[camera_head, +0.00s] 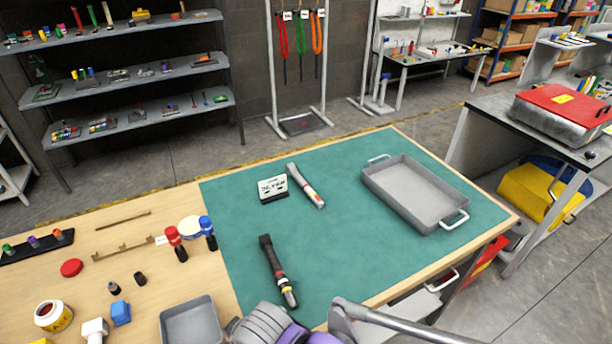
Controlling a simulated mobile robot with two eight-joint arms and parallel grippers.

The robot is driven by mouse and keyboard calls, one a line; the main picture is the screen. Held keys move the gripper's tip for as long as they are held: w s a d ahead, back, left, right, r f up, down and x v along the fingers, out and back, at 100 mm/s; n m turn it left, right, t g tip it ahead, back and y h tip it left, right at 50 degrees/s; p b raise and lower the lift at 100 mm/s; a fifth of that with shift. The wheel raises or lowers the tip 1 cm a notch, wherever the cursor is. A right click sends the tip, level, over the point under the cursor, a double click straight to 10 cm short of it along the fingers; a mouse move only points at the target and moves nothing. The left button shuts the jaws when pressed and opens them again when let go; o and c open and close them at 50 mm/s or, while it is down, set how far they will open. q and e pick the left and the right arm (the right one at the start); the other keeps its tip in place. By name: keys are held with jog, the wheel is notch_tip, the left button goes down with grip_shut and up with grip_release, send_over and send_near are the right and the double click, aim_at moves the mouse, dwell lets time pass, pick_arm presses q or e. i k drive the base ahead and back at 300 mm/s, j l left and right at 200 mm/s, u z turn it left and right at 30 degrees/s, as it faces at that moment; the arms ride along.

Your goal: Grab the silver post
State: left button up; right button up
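The mat also holds a grey handled tray (412,190), a small white-faced block (272,188) and a dark tool with a red ring (277,270). Small parts and a grey bin (192,325) crowd the wooden bench at left. Shelves (130,75) stand behind. The mat's middle is clear.

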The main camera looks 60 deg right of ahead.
aim_at(291, 170)
jog(key=k+l, duration=0.1)
jog(key=l, duration=0.9)
jog(key=k+l, duration=0.15)
jog(key=l, duration=0.35)
jog(key=k+l, duration=0.1)
jog(key=l, duration=0.45)
jog(key=i+u, duration=0.05)
